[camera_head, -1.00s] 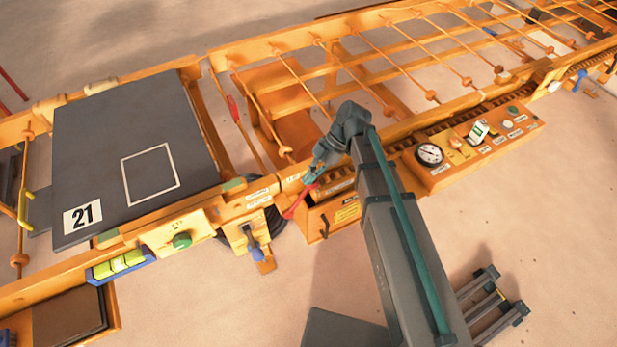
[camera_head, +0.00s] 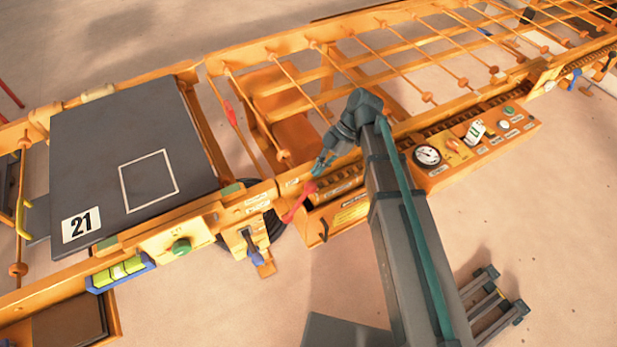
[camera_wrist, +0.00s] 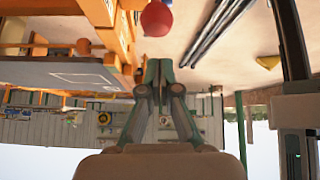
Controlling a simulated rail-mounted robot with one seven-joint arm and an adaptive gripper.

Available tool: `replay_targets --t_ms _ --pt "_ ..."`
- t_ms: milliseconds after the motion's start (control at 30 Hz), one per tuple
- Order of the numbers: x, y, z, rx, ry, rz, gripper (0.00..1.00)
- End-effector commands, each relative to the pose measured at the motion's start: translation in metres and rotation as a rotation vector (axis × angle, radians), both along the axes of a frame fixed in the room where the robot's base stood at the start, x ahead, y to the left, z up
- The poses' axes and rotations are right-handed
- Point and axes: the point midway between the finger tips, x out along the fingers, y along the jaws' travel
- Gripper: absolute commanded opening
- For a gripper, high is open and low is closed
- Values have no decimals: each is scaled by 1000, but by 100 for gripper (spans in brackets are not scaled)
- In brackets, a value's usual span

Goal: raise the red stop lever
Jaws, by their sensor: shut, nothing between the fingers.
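The red stop lever (camera_head: 298,202) sits on the near side of the orange frame, right of the dark plate. It slants, with one end up to the right and the other down to the left. My gripper (camera_head: 317,172) is just above and right of its upper end; I cannot tell whether they touch. In the wrist view my gripper (camera_wrist: 158,66) has its fingertips together with nothing between them. A round red knob (camera_wrist: 156,18), probably the lever's end, shows beyond the fingertips with a visible space between.
A dark plate (camera_head: 100,150) marked 21 lies at left. A blue-handled lever (camera_head: 255,252) and a green button (camera_head: 181,246) are left of the red lever. A gauge panel (camera_head: 475,150) is at right. Orange rollers (camera_head: 400,65) run behind; the near floor is mostly clear.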

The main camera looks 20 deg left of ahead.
Motion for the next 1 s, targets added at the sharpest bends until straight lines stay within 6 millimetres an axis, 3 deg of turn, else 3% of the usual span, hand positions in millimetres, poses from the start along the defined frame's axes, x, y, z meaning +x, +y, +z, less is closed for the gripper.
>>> replay_targets --t_ms 100,300,1000 --pt "17 -14 4 1 1 -1 0" --pt "30 -29 11 2 0 2 0" --pt "32 -32 13 -18 18 -32 0"
